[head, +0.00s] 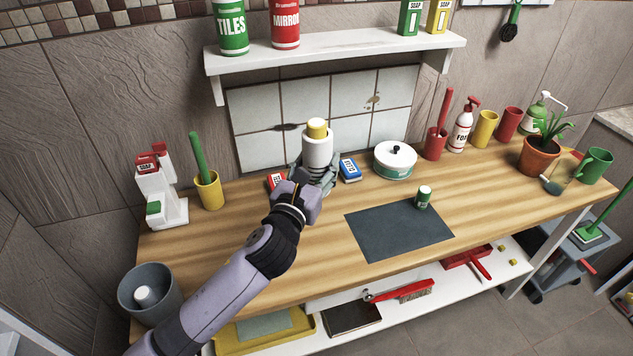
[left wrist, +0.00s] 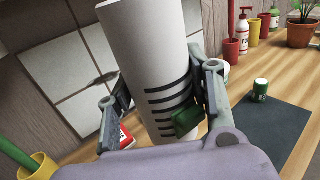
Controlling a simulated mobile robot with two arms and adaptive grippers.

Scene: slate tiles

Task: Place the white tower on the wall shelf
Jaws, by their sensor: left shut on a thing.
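The white tower (head: 317,148) is a tall white cylinder with a yellow top, roughly upright in front of the tiled panel at the back of the bench. In the left wrist view, the white tower (left wrist: 148,55) shows black stripes and a green block low on its side. My left gripper (head: 317,172) is shut around its lower part, with a finger on each side. I cannot tell whether its base touches the bench. The white wall shelf (head: 345,50) is above and behind it. My right gripper is not in view.
On the shelf, a green tiles can (head: 232,28) and a red can (head: 285,24) stand left, two soap bottles (head: 410,18) right, with bare shelf between. A red box (head: 277,181), a blue box (head: 349,170) and a white pot (head: 395,162) are near the gripper.

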